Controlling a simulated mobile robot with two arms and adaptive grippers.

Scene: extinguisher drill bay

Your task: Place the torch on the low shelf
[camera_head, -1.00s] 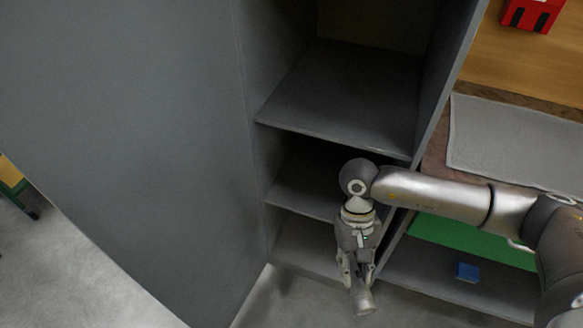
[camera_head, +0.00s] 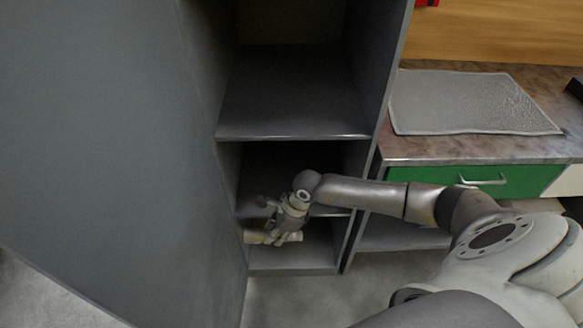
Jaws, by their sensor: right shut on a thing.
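The torch (camera_head: 257,237) is a pale cylinder lying roughly level across the jaws of my right gripper (camera_head: 277,236). The gripper is shut on it, and its fingers hide part of the torch. Both are in front of the lower openings of the tall grey shelf unit, near its left side wall. The low shelf (camera_head: 305,258) is the bottom grey board, just below and behind the gripper. I cannot tell whether the torch is inside the opening or in front of it. My left gripper is not in view.
A middle shelf (camera_head: 328,211) lies above the low one, and an upper shelf (camera_head: 292,95) above that; both look empty. The grey door panel (camera_head: 100,150) fills the left. At right, a counter holds a grey mat (camera_head: 465,102) above a green drawer (camera_head: 520,181).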

